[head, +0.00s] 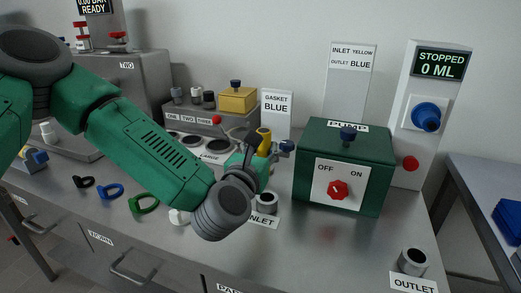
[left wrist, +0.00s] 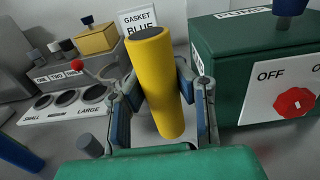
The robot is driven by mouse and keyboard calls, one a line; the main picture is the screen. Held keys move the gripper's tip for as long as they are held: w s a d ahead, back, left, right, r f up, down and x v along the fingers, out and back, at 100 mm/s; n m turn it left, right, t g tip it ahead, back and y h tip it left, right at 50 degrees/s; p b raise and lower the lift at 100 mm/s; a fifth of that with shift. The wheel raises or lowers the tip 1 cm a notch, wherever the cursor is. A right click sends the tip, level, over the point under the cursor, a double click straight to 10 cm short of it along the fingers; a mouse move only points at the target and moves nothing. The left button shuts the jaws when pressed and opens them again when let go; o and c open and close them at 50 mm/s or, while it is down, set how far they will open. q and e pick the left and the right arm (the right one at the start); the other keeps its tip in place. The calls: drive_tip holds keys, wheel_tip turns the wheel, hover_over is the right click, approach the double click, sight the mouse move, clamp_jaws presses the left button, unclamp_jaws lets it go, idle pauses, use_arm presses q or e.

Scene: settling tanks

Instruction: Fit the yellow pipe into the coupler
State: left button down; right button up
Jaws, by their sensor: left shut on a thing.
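A short grey open-topped coupler (head: 267,203) stands on the bench by the INLET label, below and apart from the pipe. A second such coupler (head: 412,261) stands by the OUTLET label at the front right. My right gripper is not in view.
The green pump box (head: 310,165) with a red knob (head: 338,190) stands right of the gripper. Behind are a gasket gauge block (head: 190,148) and a yellow box (head: 238,100). Coloured rings, including a green one (head: 144,204), lie at left. The bench between the couplers is clear.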

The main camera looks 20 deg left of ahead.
use_arm(q)
drive_tip(key=f+b, duration=0.4)
drive_tip(key=f, duration=0.1)
drive_tip(key=shift+d+f, duration=0.1)
drive_tip(key=shift+d, duration=0.2)
drive_tip(key=shift+a+f+b, duration=0.2)
drive_tip(key=shift+f+b, duration=0.1)
drive_tip(key=shift+b, duration=0.2)
drive_tip(key=shift+d+r, duration=0.1)
drive_tip(key=shift+d, duration=0.35)
drive_tip(key=shift+s+a, duration=0.1)
drive_tip(key=shift+a, duration=0.5)
drive_tip(key=shift+d, duration=0.5)
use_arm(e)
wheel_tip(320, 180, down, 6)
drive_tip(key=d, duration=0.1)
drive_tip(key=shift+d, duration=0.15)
use_arm(q)
drive_tip(key=shift+a+b, duration=0.25)
drive_tip(key=shift+b, duration=0.15)
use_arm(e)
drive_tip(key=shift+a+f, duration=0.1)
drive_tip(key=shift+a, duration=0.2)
use_arm(q)
drive_tip(key=shift+d, duration=0.3)
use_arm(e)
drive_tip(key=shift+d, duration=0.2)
